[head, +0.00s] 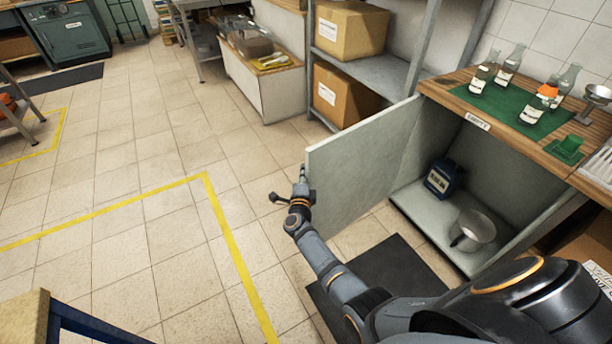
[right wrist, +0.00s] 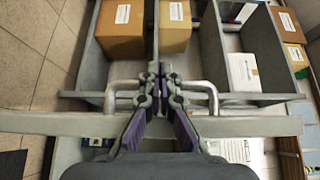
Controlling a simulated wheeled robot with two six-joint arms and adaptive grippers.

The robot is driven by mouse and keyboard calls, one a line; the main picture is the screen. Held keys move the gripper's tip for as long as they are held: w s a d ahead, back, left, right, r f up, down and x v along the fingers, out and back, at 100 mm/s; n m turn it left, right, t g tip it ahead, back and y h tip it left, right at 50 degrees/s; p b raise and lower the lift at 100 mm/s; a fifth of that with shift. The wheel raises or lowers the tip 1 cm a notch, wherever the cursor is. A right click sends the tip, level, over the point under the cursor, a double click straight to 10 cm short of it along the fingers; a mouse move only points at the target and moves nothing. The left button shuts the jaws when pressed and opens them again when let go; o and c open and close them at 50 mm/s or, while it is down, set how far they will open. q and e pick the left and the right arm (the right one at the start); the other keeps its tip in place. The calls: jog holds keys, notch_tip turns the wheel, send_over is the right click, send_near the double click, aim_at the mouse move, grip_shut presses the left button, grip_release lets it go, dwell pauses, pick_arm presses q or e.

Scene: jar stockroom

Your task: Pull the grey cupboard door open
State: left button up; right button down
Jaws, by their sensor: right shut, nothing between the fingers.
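The grey cupboard door (head: 355,165) stands wide open, swung out to the left of the cupboard (head: 400,200). My right gripper (head: 303,180) is at the door's free edge, close to its outer side. In the right wrist view the shut fingers (right wrist: 160,75) sit at the middle of a silver bar handle (right wrist: 125,88), whose ends show on both sides. The fingers hide the handle's middle, and I cannot tell whether they touch it. The pale door edge (right wrist: 50,123) runs across that view. My left gripper is out of view.
Inside the cupboard are a dark blue container (head: 443,178) and a metal pan (head: 474,230). Glass bottles (head: 484,72) stand on a green mat (head: 505,103) on the wooden top. A shelf with cardboard boxes (head: 345,95) is behind the door.

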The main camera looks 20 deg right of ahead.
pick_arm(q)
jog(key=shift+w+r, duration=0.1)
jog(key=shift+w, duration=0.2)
pick_arm(e)
jog(key=shift+w, duration=0.25)
jog(key=shift+r, duration=0.1)
